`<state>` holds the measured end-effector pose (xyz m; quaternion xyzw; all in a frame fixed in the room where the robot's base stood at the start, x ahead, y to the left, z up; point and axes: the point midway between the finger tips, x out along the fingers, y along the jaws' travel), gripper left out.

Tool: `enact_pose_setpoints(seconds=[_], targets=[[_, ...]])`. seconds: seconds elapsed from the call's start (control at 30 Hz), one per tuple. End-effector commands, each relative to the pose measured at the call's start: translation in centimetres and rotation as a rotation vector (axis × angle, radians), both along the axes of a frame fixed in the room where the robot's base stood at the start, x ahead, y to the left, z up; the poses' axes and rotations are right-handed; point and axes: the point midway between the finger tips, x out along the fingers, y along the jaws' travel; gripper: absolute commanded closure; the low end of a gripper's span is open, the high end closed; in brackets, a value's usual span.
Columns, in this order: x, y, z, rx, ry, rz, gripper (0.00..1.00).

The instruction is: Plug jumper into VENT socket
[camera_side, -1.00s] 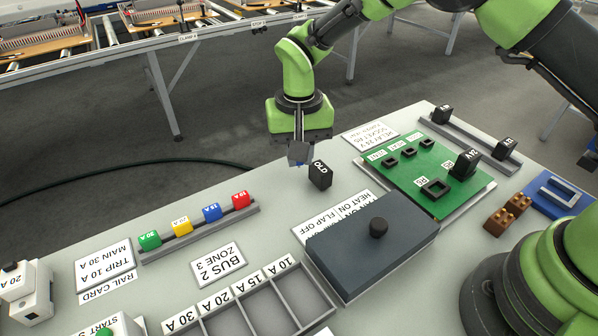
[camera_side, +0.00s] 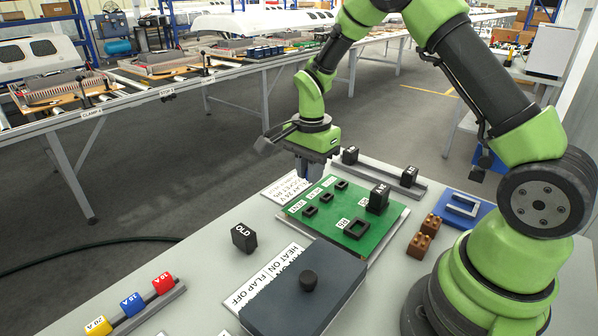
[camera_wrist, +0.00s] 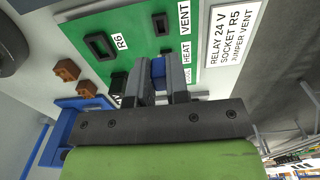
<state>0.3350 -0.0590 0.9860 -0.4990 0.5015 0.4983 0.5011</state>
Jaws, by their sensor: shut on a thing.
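My gripper (camera_side: 305,172) is over the far left part of the green board (camera_side: 378,238). In the wrist view my gripper (camera_wrist: 158,92) is shut on a small blue jumper (camera_wrist: 158,68), held between the fingertips. The jumper cannot be made out in the side view. The VENT socket (camera_side: 311,211) is the nearest of three small black sockets along the board's left edge. It also shows in the wrist view (camera_wrist: 160,23), beside the VENT label and just beyond the jumper. The fingers hide the socket area beside the HEAT label. The jumper appears apart from the VENT socket.
The HEAT socket (camera_side: 326,197) is beside VENT. The empty R6 socket (camera_side: 357,228) and a black 24V relay (camera_side: 377,198) stand on the board. A loose OLD relay (camera_side: 244,238), a dark grey cover (camera_side: 300,292), brown blocks (camera_side: 425,232) and a blue fixture (camera_side: 463,206) are nearby.

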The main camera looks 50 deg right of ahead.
Motion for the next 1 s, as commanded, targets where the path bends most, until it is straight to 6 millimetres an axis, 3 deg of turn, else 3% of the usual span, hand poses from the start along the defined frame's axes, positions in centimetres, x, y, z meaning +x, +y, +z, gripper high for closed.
enact_pose_setpoints(seconds=[0.27,0.7,1.0], targets=[[0.0,0.1,-0.6,0.000,0.002,0.003,1.00],[0.0,0.1,-4.6,0.000,0.002,0.005,1.00],[0.0,0.1,-5.8,0.000,0.000,0.004,1.00]])
